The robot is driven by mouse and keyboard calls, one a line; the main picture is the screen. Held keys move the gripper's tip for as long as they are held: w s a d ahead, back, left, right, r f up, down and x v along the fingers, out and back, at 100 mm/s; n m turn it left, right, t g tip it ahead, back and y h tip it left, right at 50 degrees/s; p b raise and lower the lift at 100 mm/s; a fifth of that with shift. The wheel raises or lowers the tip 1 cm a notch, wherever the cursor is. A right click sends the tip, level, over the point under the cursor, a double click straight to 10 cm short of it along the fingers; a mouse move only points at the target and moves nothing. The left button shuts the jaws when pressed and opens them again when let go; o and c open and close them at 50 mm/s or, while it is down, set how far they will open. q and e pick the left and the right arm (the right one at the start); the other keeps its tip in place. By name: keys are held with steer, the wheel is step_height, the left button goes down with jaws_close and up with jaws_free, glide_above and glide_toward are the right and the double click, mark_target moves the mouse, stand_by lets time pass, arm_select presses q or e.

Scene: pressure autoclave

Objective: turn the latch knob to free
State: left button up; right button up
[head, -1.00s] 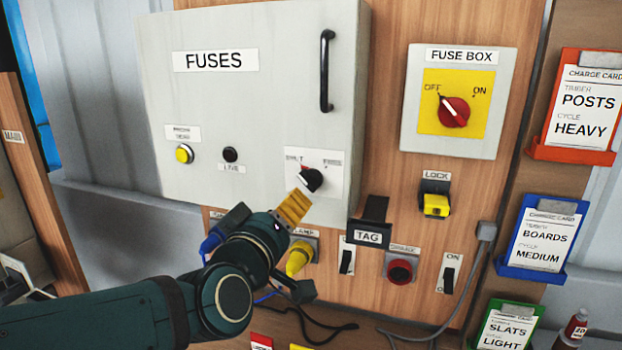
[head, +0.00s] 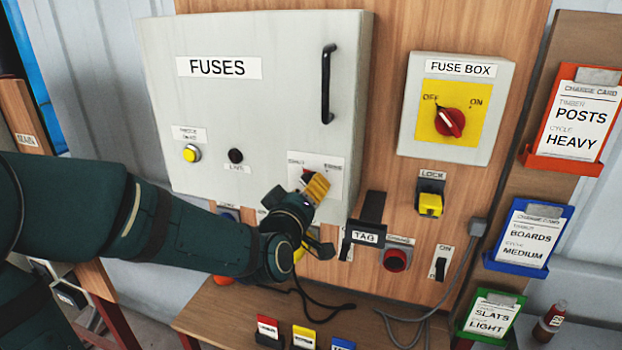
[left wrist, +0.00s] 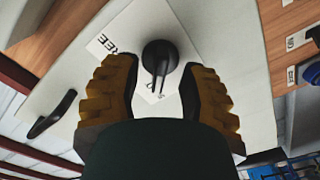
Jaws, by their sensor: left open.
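The black latch knob (head: 307,177) is on the lower right of the grey FUSES cabinet, on a white plate marked SHUT and FREE. In the head view my left gripper (head: 317,187) covers much of it. In the left wrist view the knob (left wrist: 160,57) lies between the tips of my open left gripper (left wrist: 160,78), with a gap on both sides. Its ridge points down the picture, away from the FREE label (left wrist: 118,40) and towards a mostly hidden label. My right gripper is not in view.
The cabinet's black handle (head: 328,85) is above the knob. A fuse box (head: 455,105) with a red switch at OFF is to the right. A yellow lock (head: 430,204), TAG holder (head: 364,237) and red button (head: 396,259) sit close below right.

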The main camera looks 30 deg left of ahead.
arm_select(q)
steer(key=shift+x, duration=1.05)
jaws_close()
